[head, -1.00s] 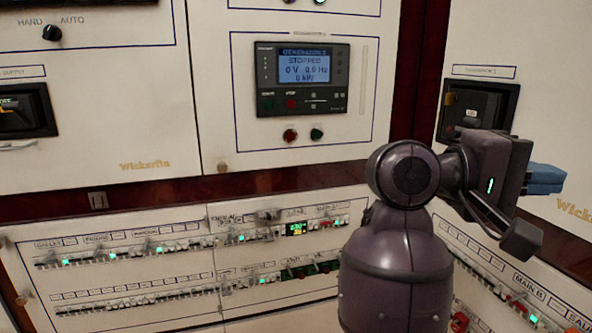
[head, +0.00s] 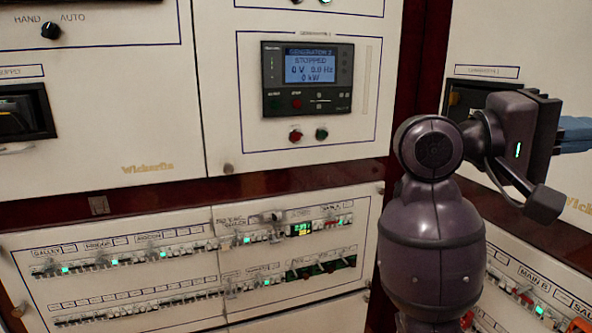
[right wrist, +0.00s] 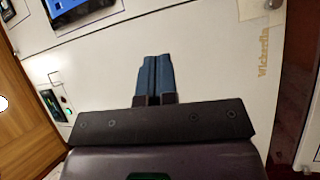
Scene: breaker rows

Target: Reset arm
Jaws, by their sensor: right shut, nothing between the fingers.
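My right arm rises in the right half of the head view, and its gripper (head: 574,134) points to the right with blue fingers partly cut by the frame edge. In the right wrist view the blue fingers (right wrist: 153,80) are pressed together and empty, in front of a pale panel face. I cannot tell whether they touch it. The left gripper is not in view.
A generator display (head: 307,79) reads "STOPPED", with a red and a green button below. Breaker rows (head: 150,252) with green lights run along the lower left panel. A dark breaker unit (head: 470,97) is partly hidden behind my right arm. More breakers (head: 530,290) are at lower right.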

